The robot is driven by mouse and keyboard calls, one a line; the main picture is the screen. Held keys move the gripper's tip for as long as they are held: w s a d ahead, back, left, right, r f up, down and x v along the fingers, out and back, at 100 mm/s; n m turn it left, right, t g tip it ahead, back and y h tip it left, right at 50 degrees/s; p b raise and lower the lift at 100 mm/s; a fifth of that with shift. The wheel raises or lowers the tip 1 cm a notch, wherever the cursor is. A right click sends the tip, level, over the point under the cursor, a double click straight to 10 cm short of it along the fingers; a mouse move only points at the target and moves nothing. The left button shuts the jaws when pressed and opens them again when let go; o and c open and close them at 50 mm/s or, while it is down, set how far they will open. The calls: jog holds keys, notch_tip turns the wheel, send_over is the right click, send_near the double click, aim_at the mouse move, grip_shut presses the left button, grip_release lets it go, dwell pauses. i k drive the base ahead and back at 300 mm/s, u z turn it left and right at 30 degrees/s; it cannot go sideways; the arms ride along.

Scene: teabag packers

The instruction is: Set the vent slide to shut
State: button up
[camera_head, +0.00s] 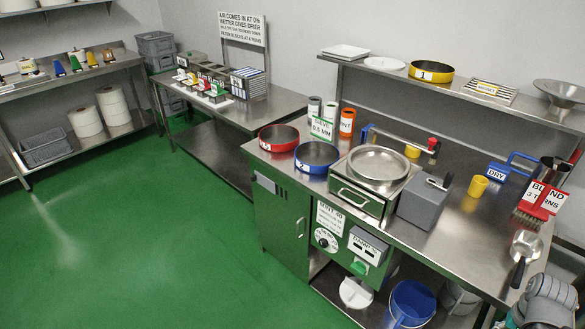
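No part is clearly marked as the vent slide. A small grey plate (265,183) sits on the upper left of the steel cabinet front (283,215); I cannot tell whether it is the slide, or open or shut. Right of it on the front are a white panel with a black dial (325,238), a grey unit marked DAMP % (368,246) and a green part (358,268) below. A shallow steel drawer with a handle (357,196) lies under a round steel pan (378,163). My gripper is not in view; grey rounded links of my arm show at bottom right.
Red (279,138) and blue (317,157) ringed sieves, a grey box (425,202), a yellow cup (478,186) and a steel scoop (525,247) crowd the worktop. A blue bucket (411,303) stands below. The green floor (150,240) at left is clear.

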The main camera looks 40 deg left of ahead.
aim_at(261, 179)
jog(key=u, duration=1.85)
jog(key=k, duration=0.65)
jog(key=u, duration=0.2)
jog(key=i, duration=0.75)
jog(key=u, duration=0.45)
